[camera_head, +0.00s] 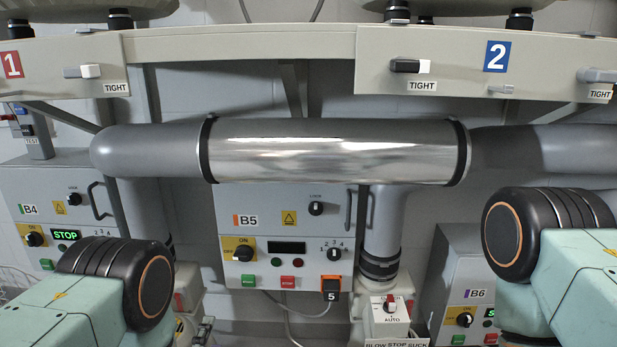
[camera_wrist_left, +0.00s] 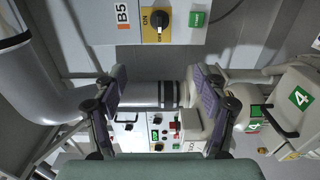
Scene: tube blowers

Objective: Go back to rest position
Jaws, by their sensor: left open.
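My left gripper (camera_wrist_left: 160,108) shows in the left wrist view with its two dark fingers spread apart and nothing between them. Behind the gap are a grey pipe with dark bands and a small white control box. In the head view only arm links of mine show at the lower left and lower right. Neither gripper can be seen there. The B5 panel (camera_head: 286,240) stands in the middle of the head view, with a dark display, a black knob on yellow and green and red buttons. It also shows sideways at the top of the left wrist view (camera_wrist_left: 107,50).
A large horizontal pipe with a shiny sleeve (camera_head: 335,150) crosses above the B5 panel. The B4 panel (camera_head: 18,228) at left has a lit STOP display. The B6 panel (camera_head: 450,275) is partly hidden by my right arm. A blow/stop/suck switch box (camera_head: 388,318) stands low.

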